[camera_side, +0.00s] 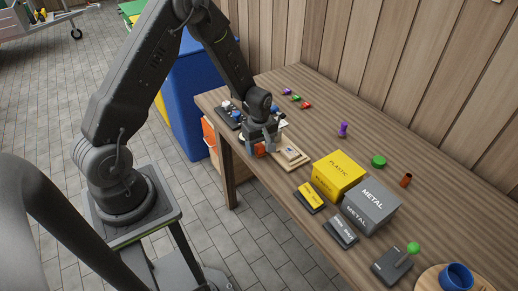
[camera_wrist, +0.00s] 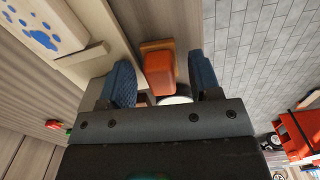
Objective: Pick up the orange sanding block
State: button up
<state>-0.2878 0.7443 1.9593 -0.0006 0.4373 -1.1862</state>
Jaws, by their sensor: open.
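The orange sanding block (camera_wrist: 160,74) shows in the wrist view between the two blue fingers of my gripper (camera_wrist: 161,66), with a gap on each side. A wood-brown part shows at its far end. In the side view the orange block (camera_side: 260,150) sits at the front edge of the bench, partly hidden by my gripper (camera_side: 262,138), which is pointing down over it. My gripper is open and holds nothing. The block's near end is partly hidden in the wrist view.
Further right on the workbench (camera_side: 345,105) stand a yellow PLASTIC box (camera_side: 338,177) and a grey METAL box (camera_side: 370,206). Small coloured items lie behind.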

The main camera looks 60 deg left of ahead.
aim_at(260, 145)
jog(key=c, duration=1)
jog(key=shift+r, duration=0.15)
jog(key=shift+r, duration=0.6)
notch_tip(260, 145, up, 3)
jog(key=shift+f, duration=0.15)
jog(key=s+a+r, duration=0.7)
jog(key=a, duration=0.2)
jog(key=shift+s, duration=0.3)
jog(key=shift+d, duration=0.1)
